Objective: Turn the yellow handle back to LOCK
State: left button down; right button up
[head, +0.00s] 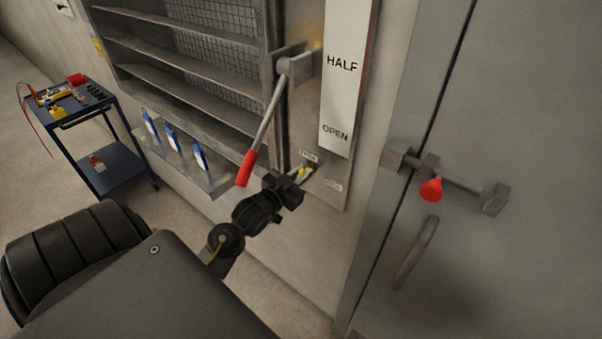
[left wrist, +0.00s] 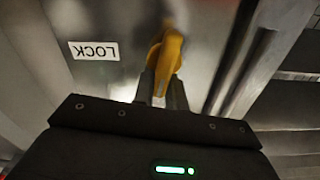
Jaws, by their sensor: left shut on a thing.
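The yellow handle (left wrist: 168,58) shows in the left wrist view between the two dark fingers of my left gripper (left wrist: 160,92), which is shut on it. A LOCK label (left wrist: 94,51), upside down in that view, is on the grey panel to the left of the handle. In the head view my left gripper (head: 296,184) is at the lower end of the panel, with a small bit of the yellow handle (head: 304,171) showing past it. Small labels sit above and to the right of the handle there. My right gripper is not in view.
A long lever with a red grip (head: 247,168) hangs just above my left gripper. A white HALF/OPEN plate (head: 343,95) is above. A grey door (head: 490,110) with a red-knobbed latch (head: 432,189) stands right. Blue bottles (head: 173,138) on a shelf and a cart (head: 87,115) are left.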

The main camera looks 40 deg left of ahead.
pick_arm(q)
jog(key=m, duration=0.3)
jog(key=shift+d+f+m, duration=0.15)
jog(key=shift+d+m, duration=0.15)
jog(key=shift+m, duration=0.1)
jog(key=m, duration=0.6)
jog(key=d+f+m, duration=0.1)
jog(key=m, duration=0.1)
jog(key=shift+m+b, duration=0.4)
jog(key=shift+f+m, duration=0.2)
jog(key=shift+m, duration=0.6)
jog(key=shift+f+m, duration=0.15)
jog(key=shift+m, duration=0.65)
jog(key=c, duration=1.4)
grip_release()
jog(key=shift+c, duration=0.2)
